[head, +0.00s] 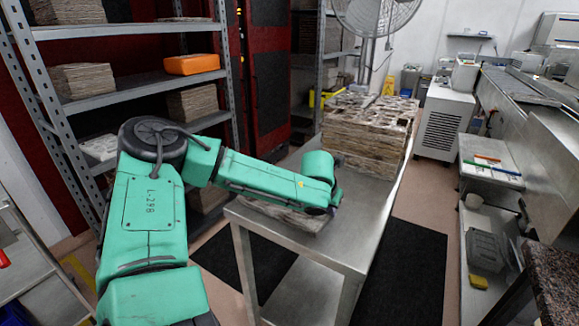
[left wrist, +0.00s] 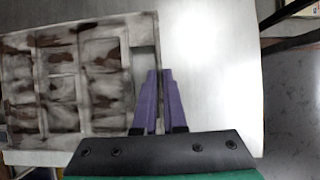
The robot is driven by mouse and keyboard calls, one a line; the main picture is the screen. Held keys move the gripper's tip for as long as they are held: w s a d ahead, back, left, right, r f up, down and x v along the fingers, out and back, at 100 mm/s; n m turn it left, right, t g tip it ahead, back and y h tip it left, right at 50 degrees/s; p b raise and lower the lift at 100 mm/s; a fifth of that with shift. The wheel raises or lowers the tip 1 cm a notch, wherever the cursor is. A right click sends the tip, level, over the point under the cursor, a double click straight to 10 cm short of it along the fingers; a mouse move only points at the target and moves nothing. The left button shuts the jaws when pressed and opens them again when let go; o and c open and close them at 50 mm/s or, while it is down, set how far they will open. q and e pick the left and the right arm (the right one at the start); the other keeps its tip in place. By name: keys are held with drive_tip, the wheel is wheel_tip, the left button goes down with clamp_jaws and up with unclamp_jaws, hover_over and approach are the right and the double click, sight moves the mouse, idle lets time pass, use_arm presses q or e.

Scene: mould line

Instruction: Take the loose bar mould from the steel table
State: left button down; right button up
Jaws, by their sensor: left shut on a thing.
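The loose bar mould (head: 285,216) lies flat near the front end of the steel table (head: 345,232), partly hidden under my left forearm. In the left wrist view the mould (left wrist: 65,75) is a stained brown and grey slab with rectangular hollows. My left gripper (left wrist: 153,75) has purple fingers, close together and shut on the mould's right edge. In the head view the fingers are hidden behind the end of my arm. My right gripper is in neither view.
A stack of similar moulds (head: 368,135) stands farther back on the table. A shelf rack (head: 150,105) with stacked moulds and an orange box (head: 192,64) stands at the left. Bare tabletop lies right of the loose mould.

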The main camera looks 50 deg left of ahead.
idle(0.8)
use_arm(q)
wheel_tip(320, 180, up, 14)
drive_tip(key=p, duration=0.8)
